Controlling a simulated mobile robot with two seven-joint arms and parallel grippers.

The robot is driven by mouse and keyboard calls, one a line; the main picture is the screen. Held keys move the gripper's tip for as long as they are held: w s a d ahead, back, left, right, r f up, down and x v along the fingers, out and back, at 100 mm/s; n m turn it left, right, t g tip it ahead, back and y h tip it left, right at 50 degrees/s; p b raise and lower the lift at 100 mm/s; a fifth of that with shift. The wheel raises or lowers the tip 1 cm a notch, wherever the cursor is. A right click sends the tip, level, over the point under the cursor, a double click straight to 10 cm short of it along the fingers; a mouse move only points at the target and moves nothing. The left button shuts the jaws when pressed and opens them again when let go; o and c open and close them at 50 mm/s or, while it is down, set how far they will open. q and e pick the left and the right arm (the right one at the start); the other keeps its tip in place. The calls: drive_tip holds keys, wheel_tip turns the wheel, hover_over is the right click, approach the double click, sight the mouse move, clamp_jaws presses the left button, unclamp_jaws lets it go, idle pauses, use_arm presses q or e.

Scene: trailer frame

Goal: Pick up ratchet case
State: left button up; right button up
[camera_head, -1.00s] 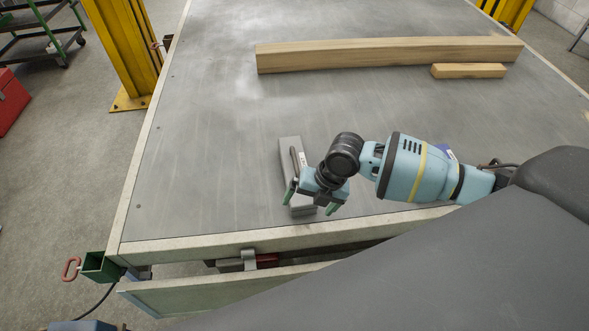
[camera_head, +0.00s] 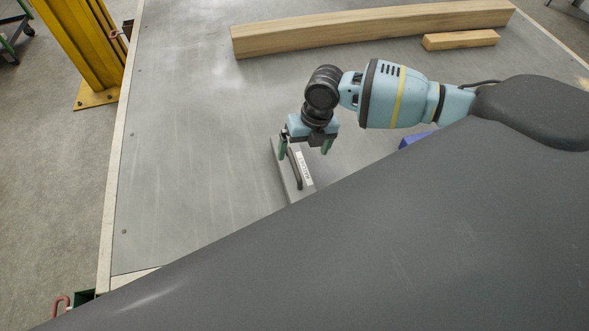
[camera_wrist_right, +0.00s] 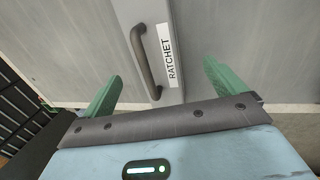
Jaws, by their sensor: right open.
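The ratchet case (camera_head: 297,186) is a flat grey case lying on the grey table, with a dark handle and a white label. In the right wrist view the label on the case (camera_wrist_right: 184,88) reads RATCHET, and the dark handle (camera_wrist_right: 145,62) lies left of it. My right gripper (camera_head: 305,152) is open over the case in the head view. In the right wrist view its green fingertips (camera_wrist_right: 158,82) stand apart, with the handle and label between them. Nothing is held. The near end of the case is hidden behind my own dark body part. My left gripper is not in view.
A long wooden beam (camera_head: 370,27) and a short wood block (camera_head: 460,40) lie at the back of the table (camera_head: 180,130). A blue item (camera_head: 414,138) shows partly behind my arm. A yellow post (camera_head: 82,50) stands beyond the left edge. The table's left side is clear.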

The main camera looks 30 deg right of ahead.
drive_tip(key=shift+w+a+f, duration=0.2)
drive_tip(key=shift+f, duration=0.6)
drive_tip(key=f, duration=0.1)
drive_tip(key=a+f, duration=0.1)
drive_tip(key=f, duration=0.1)
drive_tip(key=shift+w+a+f, duration=0.15)
drive_tip(key=shift+a+f, duration=0.1)
drive_tip(key=shift+f, duration=0.7)
drive_tip(key=shift+c, duration=0.5)
drive_tip(key=shift+w+r, duration=0.1)
drive_tip(key=c, duration=1.3)
drive_tip(key=shift+c, duration=0.2)
drive_tip(key=shift+r, duration=0.15)
